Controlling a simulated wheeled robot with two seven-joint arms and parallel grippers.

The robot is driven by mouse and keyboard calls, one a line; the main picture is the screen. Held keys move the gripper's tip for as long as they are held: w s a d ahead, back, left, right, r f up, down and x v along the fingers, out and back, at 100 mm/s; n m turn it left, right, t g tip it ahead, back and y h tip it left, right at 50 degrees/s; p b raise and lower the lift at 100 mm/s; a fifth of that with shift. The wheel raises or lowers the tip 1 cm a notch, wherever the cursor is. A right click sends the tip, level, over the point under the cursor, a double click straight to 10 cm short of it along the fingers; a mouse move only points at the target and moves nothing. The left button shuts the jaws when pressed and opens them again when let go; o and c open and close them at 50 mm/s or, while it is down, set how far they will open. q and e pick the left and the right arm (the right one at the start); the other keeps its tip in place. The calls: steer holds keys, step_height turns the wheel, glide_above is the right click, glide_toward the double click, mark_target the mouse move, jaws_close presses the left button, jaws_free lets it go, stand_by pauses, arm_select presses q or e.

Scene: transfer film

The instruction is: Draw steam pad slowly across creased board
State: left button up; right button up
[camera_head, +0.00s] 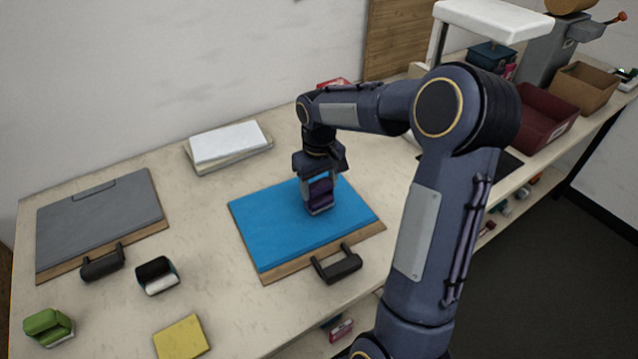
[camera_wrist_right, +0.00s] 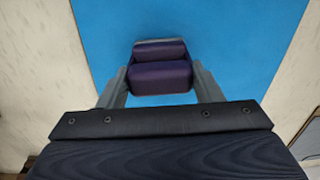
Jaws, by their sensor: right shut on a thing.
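My right gripper (camera_head: 319,183) is shut on a purple pad (camera_head: 321,196) with a pale base. The pad is on or just above the blue board (camera_head: 275,228), right of its middle; I cannot tell if it touches. The blue board lies on a brown backing with a black handle (camera_head: 336,264) at its front edge. In the right wrist view the purple pad (camera_wrist_right: 161,70) sits between the two fingers (camera_wrist_right: 162,84), with blue surface (camera_wrist_right: 240,40) around it. I cannot see creases on the board. My left gripper is not in view.
A grey board (camera_head: 100,222) with a black handle lies at left. A black pad (camera_head: 157,275), a green pad (camera_head: 48,326) and a yellow square (camera_head: 181,338) lie in front. White sheets (camera_head: 228,143) lie behind. Red (camera_head: 540,118) and brown bins (camera_head: 584,88) stand at right.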

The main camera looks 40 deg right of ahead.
steer(key=shift+d, duration=0.1)
steer(key=shift+s+d+p, duration=0.15)
steer(key=shift+d+p, duration=0.05)
steer(key=shift+d, duration=0.8)
steer(key=shift+s+d+p, duration=0.15)
steer(key=shift+d+p, duration=0.05)
steer(key=shift+d, duration=0.8)
steer(key=shift+r, duration=0.1)
step_height(320, 180, up, 8)
steer(key=p, duration=0.6)
stand_by(0.4)
